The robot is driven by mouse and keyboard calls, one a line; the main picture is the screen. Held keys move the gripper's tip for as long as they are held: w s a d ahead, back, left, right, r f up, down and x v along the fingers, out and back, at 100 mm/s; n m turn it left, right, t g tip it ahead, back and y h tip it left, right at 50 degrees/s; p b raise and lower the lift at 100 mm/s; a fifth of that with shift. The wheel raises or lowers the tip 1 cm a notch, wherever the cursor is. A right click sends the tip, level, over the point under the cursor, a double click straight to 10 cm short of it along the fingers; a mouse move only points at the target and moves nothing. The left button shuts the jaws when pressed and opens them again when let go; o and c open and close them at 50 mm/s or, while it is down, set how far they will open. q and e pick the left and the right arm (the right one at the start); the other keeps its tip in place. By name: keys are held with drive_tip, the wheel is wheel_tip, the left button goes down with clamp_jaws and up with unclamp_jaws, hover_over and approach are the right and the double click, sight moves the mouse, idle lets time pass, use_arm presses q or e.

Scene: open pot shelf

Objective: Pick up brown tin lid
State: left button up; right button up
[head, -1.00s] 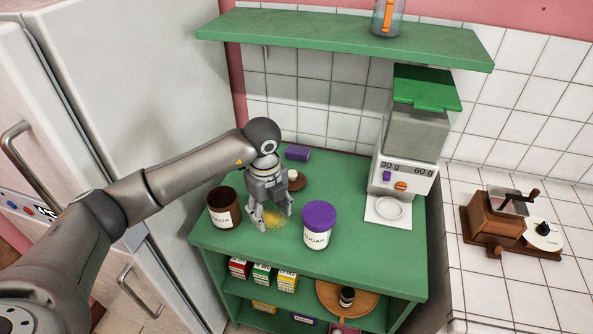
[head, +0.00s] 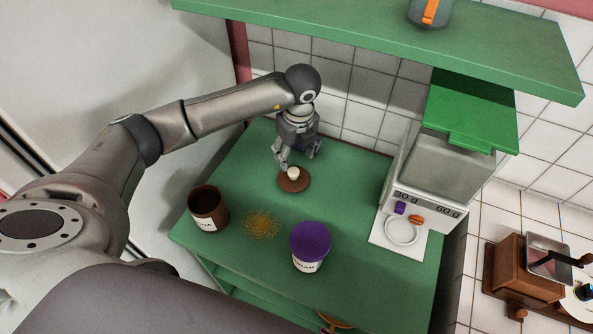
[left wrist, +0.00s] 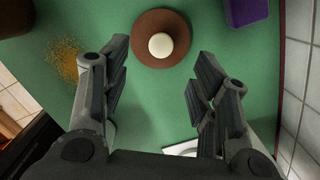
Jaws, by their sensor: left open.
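The brown tin lid (head: 292,181) is a flat round disc with a pale round knob on top. It lies on the green counter, and in the left wrist view the lid (left wrist: 149,50) is beyond the fingertips, centred between them. My left gripper (head: 297,160) is open and empty, just behind and above the lid in the head view. Its two fingers (left wrist: 160,75) stand wide apart in the left wrist view. The brown open tin (head: 208,211) with a white label stands at the counter's left. My right gripper is not in view.
A purple-lidded sugar tin (head: 310,246) stands at the front. Brown-yellow powder (head: 262,225) is spilled between the tins. A white dispenser (head: 429,195) stands right. A purple box (left wrist: 246,12) lies near the wall. A green shelf (head: 390,38) overhangs the back.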

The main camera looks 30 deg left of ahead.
sight(294, 171)
use_arm(q)
wheel_tip(294, 171, down, 2)
drive_tip(key=shift+a+f, duration=0.1)
drive_tip(key=shift+a, duration=0.05)
drive_tip(key=shift+w+f, duration=0.15)
drive_tip(key=shift+f, duration=0.2)
wheel_tip(294, 171, down, 4)
drive_tip(key=p, duration=0.2)
drive_tip(key=shift+p, duration=0.4)
drive_tip(key=shift+f, duration=0.45)
drive_tip(key=shift+w+f, duration=0.1)
drive_tip(key=shift+f, duration=0.05)
drive_tip(key=shift+c, duration=1)
drive_tip(key=c, duration=0.7)
drive_tip(key=shift+c, duration=1.3)
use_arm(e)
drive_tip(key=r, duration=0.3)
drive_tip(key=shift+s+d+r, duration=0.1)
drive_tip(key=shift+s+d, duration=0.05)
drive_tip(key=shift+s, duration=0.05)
